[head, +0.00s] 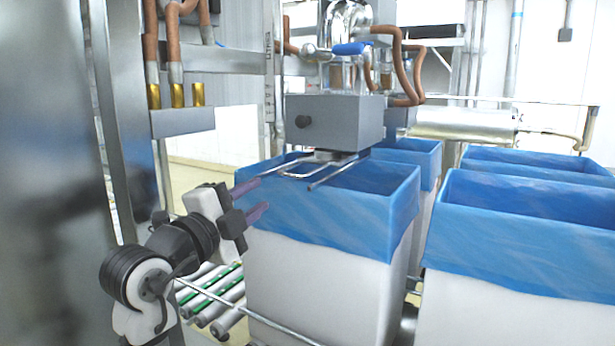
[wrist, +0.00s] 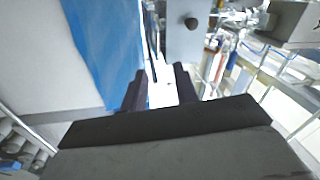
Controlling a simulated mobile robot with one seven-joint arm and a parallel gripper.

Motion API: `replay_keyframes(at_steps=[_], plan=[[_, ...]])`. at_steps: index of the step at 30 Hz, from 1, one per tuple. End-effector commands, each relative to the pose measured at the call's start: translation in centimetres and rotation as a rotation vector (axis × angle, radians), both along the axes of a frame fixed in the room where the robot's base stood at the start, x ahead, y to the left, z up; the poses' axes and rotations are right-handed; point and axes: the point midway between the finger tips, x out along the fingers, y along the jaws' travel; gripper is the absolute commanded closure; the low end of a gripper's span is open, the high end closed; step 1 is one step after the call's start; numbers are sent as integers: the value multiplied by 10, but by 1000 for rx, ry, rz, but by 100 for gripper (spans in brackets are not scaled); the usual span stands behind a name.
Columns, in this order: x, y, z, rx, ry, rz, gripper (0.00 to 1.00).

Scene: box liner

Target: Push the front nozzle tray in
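The front nozzle tray (head: 332,172) shows in the head view as thin metal rods under the grey nozzle box (head: 335,122). Its rods stick out toward the front, above the opening of the nearest blue-lined box. My gripper (head: 252,200) is left of the rods and a little lower, beside the blue liner's left edge, apart from the tray. Its two purple fingers are spread, with nothing between them. In the wrist view the dark fingers of my gripper (wrist: 161,88) also stand apart. I cannot make out the tray clearly in the wrist view.
The nearest white box with a blue liner (head: 335,220) stands close to my gripper's right. Another lined box (head: 520,240) is at the right. Rollers (head: 222,298) lie below my gripper. Brown hoses (head: 405,65) and pipes hang above the nozzle box.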

Motion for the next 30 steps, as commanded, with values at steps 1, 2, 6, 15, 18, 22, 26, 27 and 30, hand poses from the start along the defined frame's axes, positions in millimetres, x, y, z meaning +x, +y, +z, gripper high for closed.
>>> replay_keyframes(at_steps=[1, 2, 6, 15, 18, 22, 26, 27, 30], plan=[[0, 3, -3, 39, -32, 8, 70], [-1, 5, -4, 61, -50, 15, 70], [-2, 10, -7, 137, -109, 33, 70], [15, -1, -1, 165, -129, 36, 70], [31, -12, 3, 164, -129, 36, 70], [55, -28, 8, 164, -127, 36, 70], [77, -42, 12, 164, -127, 37, 70], [83, -46, 13, 163, -128, 37, 70], [95, -55, 15, 165, -129, 38, 70]])
